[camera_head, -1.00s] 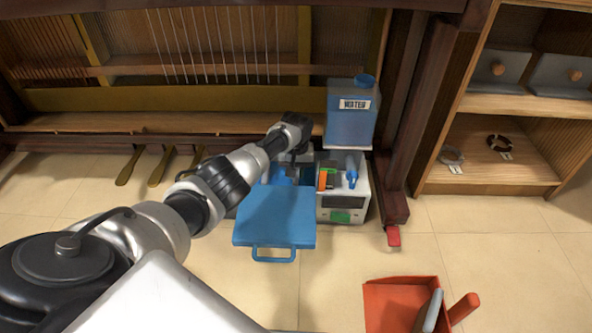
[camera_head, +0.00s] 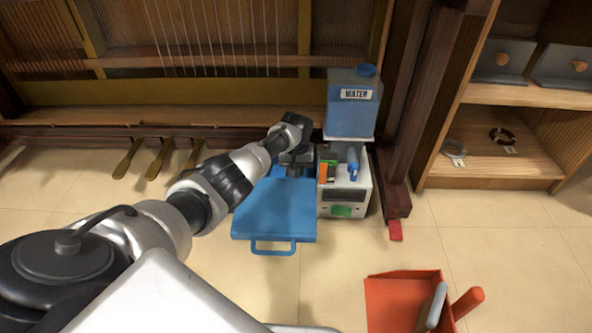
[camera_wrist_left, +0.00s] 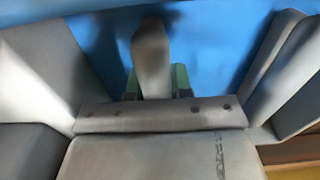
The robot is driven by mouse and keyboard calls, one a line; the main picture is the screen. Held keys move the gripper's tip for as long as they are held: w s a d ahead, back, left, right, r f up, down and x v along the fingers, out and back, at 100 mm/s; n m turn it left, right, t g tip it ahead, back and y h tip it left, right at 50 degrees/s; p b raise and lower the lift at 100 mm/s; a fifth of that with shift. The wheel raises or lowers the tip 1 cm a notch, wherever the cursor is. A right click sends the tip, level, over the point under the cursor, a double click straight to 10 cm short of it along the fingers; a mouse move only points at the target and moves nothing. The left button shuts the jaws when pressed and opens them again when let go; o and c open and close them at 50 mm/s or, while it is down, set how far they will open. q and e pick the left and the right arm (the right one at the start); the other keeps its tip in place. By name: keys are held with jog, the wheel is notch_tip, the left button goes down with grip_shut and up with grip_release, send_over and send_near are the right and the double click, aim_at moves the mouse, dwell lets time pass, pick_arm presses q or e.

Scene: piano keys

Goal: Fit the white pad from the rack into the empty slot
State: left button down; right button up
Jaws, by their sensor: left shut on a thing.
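My left gripper (camera_head: 294,166) is at the far edge of the blue panel (camera_head: 275,212), just left of the white unit (camera_head: 343,207). In the left wrist view, a pale, rounded thing (camera_wrist_left: 152,58) stands between the fingers in front of the blue surface (camera_wrist_left: 210,45), with green bits beside its base. The gripper is shut on it. I cannot tell whether it is the white pad or a knob. The white unit holds an orange and green piece (camera_head: 327,172) and a blue cylinder (camera_head: 352,163). No empty slot can be made out. My right gripper is not in view.
A blue water tank (camera_head: 352,112) stands over the white unit. A dark wooden post (camera_head: 398,150) rises to its right. Brass pedals (camera_head: 158,160) lie to the left. A red dustpan (camera_head: 395,300) is on the floor at front right, and a wooden shelf (camera_head: 500,180) stands at right.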

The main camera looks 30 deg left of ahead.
pick_arm(q)
jog(key=c, duration=0.5)
grip_release()
jog(key=shift+c, duration=0.2)
jog(key=shift+r+p, duration=3.5)
jog(key=shift+p, duration=0.35)
